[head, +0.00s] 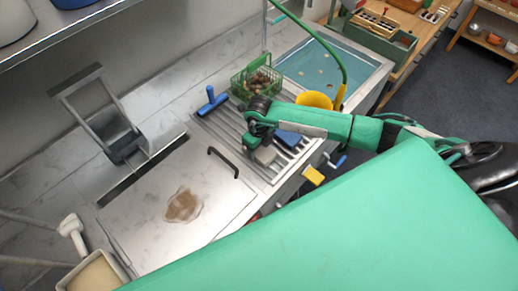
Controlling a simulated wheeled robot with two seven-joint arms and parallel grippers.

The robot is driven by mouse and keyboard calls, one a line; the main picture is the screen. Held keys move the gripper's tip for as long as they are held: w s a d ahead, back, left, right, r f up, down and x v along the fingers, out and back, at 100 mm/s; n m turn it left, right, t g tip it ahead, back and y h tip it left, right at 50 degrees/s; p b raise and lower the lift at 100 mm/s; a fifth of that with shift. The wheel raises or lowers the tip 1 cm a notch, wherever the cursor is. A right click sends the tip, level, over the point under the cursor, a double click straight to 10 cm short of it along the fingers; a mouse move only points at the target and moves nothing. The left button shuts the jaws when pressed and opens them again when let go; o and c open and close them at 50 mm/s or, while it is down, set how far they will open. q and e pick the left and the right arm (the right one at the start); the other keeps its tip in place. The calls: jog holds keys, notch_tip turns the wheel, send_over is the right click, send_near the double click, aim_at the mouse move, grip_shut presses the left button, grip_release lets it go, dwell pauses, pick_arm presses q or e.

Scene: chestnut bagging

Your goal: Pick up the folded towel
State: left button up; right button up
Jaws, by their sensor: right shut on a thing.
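A small light grey block-shaped thing (265,156), which looks like the folded towel, is at the tip of my right gripper (257,146). The gripper points down over the ribbed metal drainboard (222,134) and is shut on it. The arm and the dark wrist hide part of the jaws. I cannot tell whether the towel still touches the drainboard. A flat blue thing (288,138) lies just right of it, partly behind my arm. My left gripper is not in view.
A green wire basket (240,84) of brown chestnuts, a blue-handled tool (211,101) and a yellow bowl (316,99) stand around the drainboard. A water-filled sink (335,75) is behind. A brown spill (183,205) marks the counter at left.

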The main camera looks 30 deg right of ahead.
aim_at(259, 149)
notch_tip(259, 149, up, 19)
jog(key=b, duration=0.6)
jog(key=shift+r, duration=0.2)
jog(key=o, duration=0.4)
jog(key=c, duration=0.3)
jog(key=shift+f, duration=0.15)
